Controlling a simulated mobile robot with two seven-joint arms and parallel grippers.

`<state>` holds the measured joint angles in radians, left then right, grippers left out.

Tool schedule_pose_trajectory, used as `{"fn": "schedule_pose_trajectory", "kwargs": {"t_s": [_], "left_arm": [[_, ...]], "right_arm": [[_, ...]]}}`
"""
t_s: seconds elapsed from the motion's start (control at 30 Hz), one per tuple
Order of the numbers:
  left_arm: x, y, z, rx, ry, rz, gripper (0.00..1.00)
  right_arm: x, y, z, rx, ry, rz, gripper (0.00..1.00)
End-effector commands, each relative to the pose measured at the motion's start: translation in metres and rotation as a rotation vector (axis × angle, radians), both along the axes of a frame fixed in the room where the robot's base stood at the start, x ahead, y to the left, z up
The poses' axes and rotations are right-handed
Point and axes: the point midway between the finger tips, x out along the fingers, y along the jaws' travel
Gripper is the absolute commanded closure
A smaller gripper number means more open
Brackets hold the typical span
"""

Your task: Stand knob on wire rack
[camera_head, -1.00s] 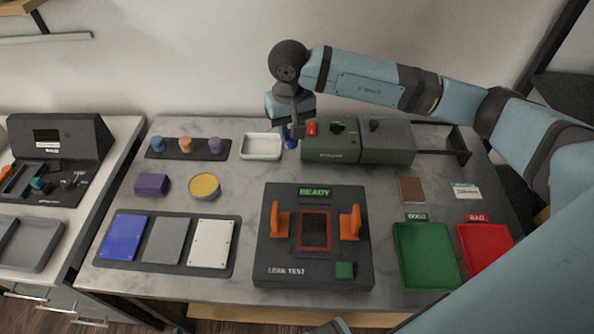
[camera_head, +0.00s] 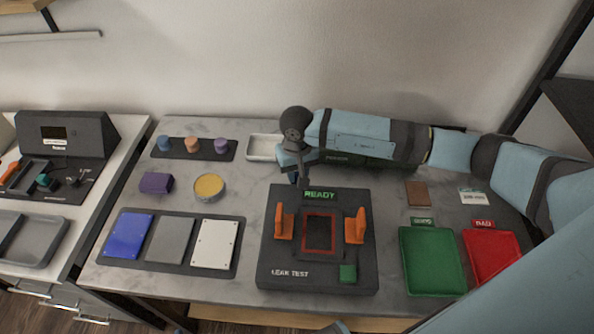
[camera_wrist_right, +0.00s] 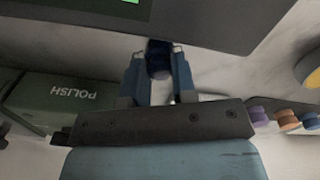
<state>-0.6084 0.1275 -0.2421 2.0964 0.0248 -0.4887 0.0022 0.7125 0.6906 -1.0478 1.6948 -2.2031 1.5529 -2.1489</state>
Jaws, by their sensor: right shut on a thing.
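My right gripper (camera_head: 295,177) hangs just behind the leak test fixture, above the table. In the right wrist view my right gripper (camera_wrist_right: 158,62) is shut on a dark blue knob (camera_wrist_right: 158,56), partly hidden between the fingers. The knob's lower end is hard to make out in the head view. Three other knobs, blue (camera_head: 163,143), orange (camera_head: 192,144) and purple (camera_head: 221,146), stand on a dark strip (camera_head: 178,153) at the back left. I cannot make out a wire rack.
The leak test fixture (camera_head: 268,262), with orange clamps, stands close in front of the gripper. A white tray (camera_head: 262,147) is behind left. My arm covers most of the green polish machine (camera_wrist_right: 60,98). Green (camera_head: 430,262) and red (camera_head: 492,258) trays lie right.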

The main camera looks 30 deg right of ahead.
Motion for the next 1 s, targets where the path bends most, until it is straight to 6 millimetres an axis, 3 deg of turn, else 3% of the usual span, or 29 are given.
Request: {"fn": "schedule_pose_trajectory", "kwargs": {"t_s": [0.23,0.27,0.37,0.77,1.0], "left_arm": [[0.000,-0.001,-0.004,-0.002,-0.002,0.001,0.00],[0.000,-0.001,-0.002,-0.002,-0.002,0.001,0.00],[0.000,-0.001,-0.002,-0.002,-0.003,0.001,0.00],[0.000,-0.001,0.002,-0.003,0.000,0.001,0.00],[-0.001,0.000,-0.001,-0.001,0.006,0.000,0.00]], "right_arm": [[0.000,0.000,-0.005,0.000,-0.001,0.000,0.97],[0.000,0.000,-0.003,0.000,0.000,0.000,0.70],[0.000,0.000,-0.002,0.000,0.000,0.000,0.49],[0.001,0.000,0.007,0.001,-0.002,0.000,0.49],[0.001,0.000,0.055,-0.001,-0.005,0.001,0.49]]}}
